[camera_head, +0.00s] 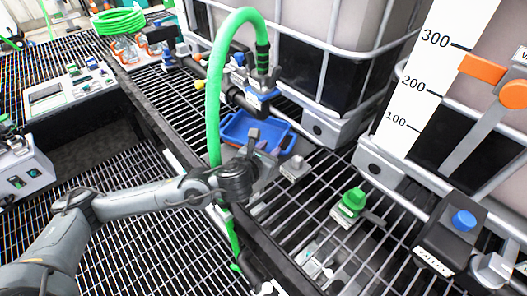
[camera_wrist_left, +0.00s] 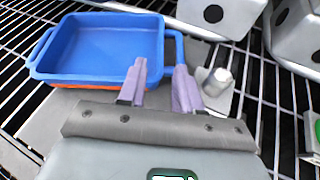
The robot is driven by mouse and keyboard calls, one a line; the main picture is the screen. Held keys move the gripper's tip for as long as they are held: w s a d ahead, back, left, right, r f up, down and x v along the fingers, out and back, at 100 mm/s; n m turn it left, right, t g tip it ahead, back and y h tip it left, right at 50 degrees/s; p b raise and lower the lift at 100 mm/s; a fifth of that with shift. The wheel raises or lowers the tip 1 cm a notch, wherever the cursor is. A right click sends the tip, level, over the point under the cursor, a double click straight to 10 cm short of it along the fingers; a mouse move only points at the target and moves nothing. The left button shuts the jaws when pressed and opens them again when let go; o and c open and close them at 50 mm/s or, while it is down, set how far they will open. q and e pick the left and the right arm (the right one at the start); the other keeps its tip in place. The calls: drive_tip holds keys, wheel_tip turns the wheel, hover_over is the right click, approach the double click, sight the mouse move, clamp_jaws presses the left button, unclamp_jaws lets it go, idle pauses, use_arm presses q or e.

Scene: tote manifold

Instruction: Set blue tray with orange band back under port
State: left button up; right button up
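The blue tray (camera_head: 285,138) sits upright below the black outlet valve (camera_head: 262,98) of the left tank, partly hidden by my left gripper (camera_head: 274,153). In the left wrist view the empty blue tray (camera_wrist_left: 105,45) shows an orange band (camera_wrist_left: 95,82) below its rim and a looped handle on its right side. It rests on a grey plate. My left gripper (camera_wrist_left: 159,82) has its two purple-grey fingers apart at the tray's near right corner. The right finger overlaps the handle's near end; I cannot tell whether it touches. My right gripper is not in view.
A green hose (camera_head: 213,95) arches from the valve down past my left arm. A second tank with a level scale (camera_head: 425,85) stands at the right.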

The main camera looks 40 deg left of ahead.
use_arm(q)
drive_tip(key=shift+v, duration=1.8)
